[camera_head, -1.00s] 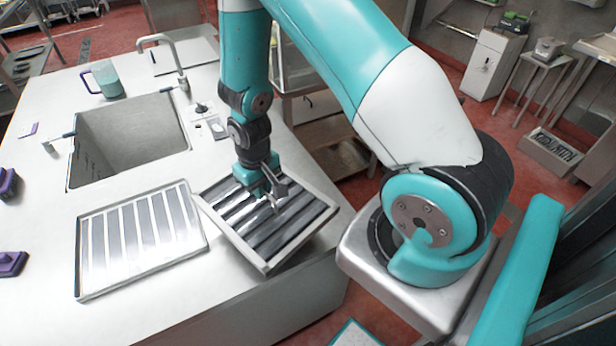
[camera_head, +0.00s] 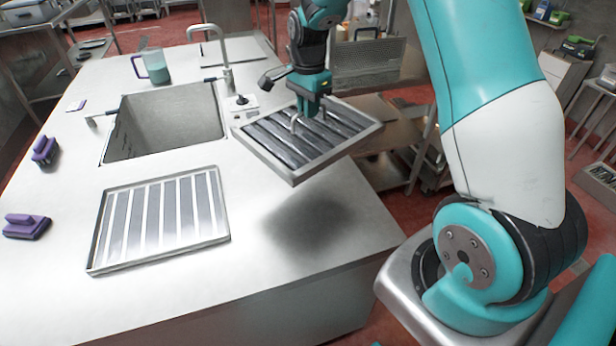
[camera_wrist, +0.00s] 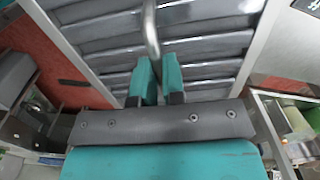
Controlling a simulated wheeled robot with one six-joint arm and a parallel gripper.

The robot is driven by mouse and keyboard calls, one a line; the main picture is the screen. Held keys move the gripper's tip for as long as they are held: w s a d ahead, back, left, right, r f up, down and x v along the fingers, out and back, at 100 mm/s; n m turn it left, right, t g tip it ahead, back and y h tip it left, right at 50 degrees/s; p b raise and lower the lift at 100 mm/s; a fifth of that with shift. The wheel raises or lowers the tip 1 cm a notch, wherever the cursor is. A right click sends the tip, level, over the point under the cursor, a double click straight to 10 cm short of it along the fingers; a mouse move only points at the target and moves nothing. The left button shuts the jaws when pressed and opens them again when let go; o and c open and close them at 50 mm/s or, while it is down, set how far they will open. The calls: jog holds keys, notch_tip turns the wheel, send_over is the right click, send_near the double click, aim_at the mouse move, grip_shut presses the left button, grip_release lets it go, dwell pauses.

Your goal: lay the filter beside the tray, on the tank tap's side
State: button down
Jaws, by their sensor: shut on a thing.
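The filter (camera_head: 270,143) is a metal frame with dark slats and two thin handles. It hangs tilted in the air above the counter, right of the sink. My gripper (camera_head: 307,108) is shut on one handle. In the wrist view the teal fingers (camera_wrist: 156,78) close around the bent bar, with the filter's slats (camera_wrist: 205,48) beyond. The tray (camera_head: 205,236), shallow and metal with bright stripes, lies flat on the counter, left of and nearer than the filter. A tall curved tap (camera_head: 226,65) stands at the sink's back right corner.
The sink (camera_head: 165,122) lies behind the tray. The counter (camera_head: 300,255) right of the tray is bare, with a shadow on it, and ends at a right edge. Purple-handled tools (camera_head: 27,226) lie left. A teal jug (camera_head: 155,68) stands behind the sink.

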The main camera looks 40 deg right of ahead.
notch_tip(320, 180, down, 18)
jog(key=p, duration=0.3)
jog(key=shift+f, duration=0.1)
jog(key=c, duration=1.2)
grip_release()
